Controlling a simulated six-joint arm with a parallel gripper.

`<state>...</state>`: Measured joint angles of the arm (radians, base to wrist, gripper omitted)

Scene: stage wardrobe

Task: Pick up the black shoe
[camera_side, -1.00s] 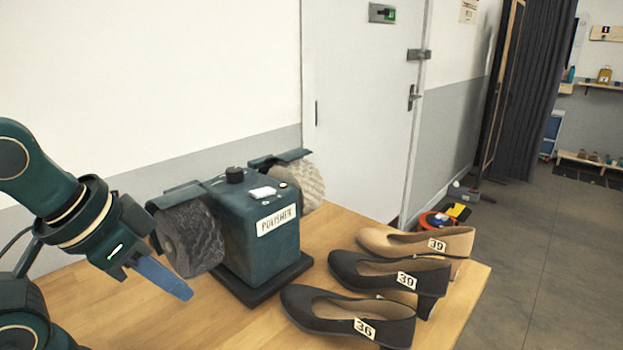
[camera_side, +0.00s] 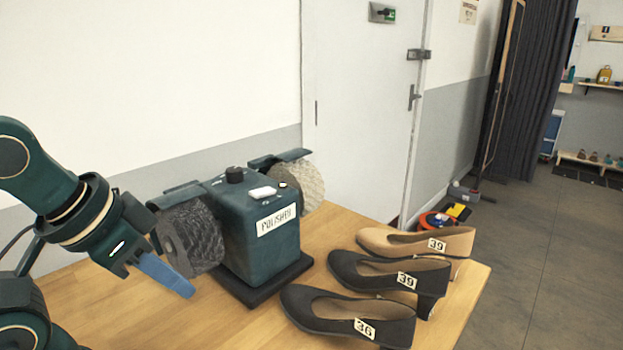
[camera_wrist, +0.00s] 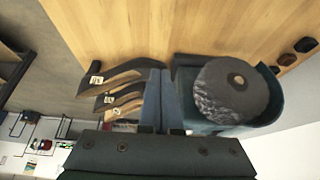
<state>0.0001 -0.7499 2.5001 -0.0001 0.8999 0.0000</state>
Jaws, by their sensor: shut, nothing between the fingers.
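Two black heeled shoes stand on the wooden table. The nearer black shoe (camera_side: 310,306) carries a "36" label, and the farther black shoe (camera_side: 356,272) carries a "39" label. A beige shoe (camera_side: 395,241), also labelled "39", stands behind them. My gripper (camera_side: 188,292) is shut and empty, left of the shoes and in front of the polisher, apart from all three shoes. In the wrist view my blue fingers (camera_wrist: 160,75) are together, and the "36" black shoe (camera_wrist: 115,74) lies to their left, with the other shoes partly hidden behind the fingers.
A green polisher (camera_side: 255,250) with a dark wheel (camera_side: 190,240) and a pale wheel (camera_side: 303,180) stands between my gripper and the rear wall. The wheel shows close to my fingers in the wrist view (camera_wrist: 228,92). Bare table (camera_side: 225,320) lies between gripper and shoes.

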